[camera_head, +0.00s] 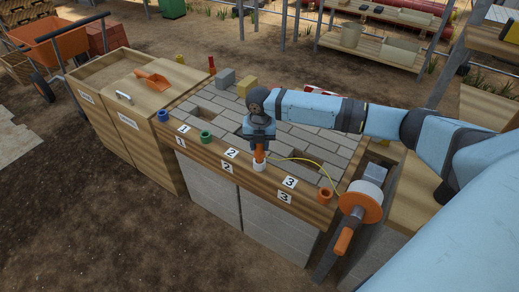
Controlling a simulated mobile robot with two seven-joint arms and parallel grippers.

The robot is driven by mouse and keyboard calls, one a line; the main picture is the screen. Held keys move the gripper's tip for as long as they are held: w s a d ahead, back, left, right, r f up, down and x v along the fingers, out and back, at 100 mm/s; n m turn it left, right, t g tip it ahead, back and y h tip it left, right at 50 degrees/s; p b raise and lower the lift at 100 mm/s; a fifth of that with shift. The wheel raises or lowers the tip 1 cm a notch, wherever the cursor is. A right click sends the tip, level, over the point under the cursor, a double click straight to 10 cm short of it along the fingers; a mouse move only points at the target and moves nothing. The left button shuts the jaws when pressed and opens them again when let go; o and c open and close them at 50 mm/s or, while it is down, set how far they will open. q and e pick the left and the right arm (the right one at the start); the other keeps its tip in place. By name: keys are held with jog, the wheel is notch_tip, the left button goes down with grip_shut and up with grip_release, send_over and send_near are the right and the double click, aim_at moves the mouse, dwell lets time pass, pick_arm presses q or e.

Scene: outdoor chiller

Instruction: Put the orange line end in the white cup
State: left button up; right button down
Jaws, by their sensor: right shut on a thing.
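My right gripper (259,142) points down near the front edge of the paved bench, shut on the orange line end (259,153). The line end is upright, directly over the white cup (259,167). Its lower tip meets the cup's rim in the picture; I cannot tell whether it is inside. A thin yellow line (300,159) curves from there to the right, toward an orange and white reel (362,201) at the bench's right corner. My left gripper is not in view.
A grey block (225,78) and a yellow block (247,87) sit at the back. An orange scoop (153,80) lies on the left box.

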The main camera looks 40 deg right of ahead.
jog(key=shift+f, duration=1.1)
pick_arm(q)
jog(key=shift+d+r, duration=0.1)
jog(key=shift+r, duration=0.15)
pick_arm(e)
jog(key=c, duration=0.8)
grip_release()
jog(key=shift+f, duration=0.1)
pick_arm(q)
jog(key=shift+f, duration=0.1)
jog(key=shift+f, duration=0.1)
pick_arm(e)
notch_tip(320, 180, up, 12)
jog(key=shift+r+p, duration=0.15)
jog(key=shift+p, duration=0.95)
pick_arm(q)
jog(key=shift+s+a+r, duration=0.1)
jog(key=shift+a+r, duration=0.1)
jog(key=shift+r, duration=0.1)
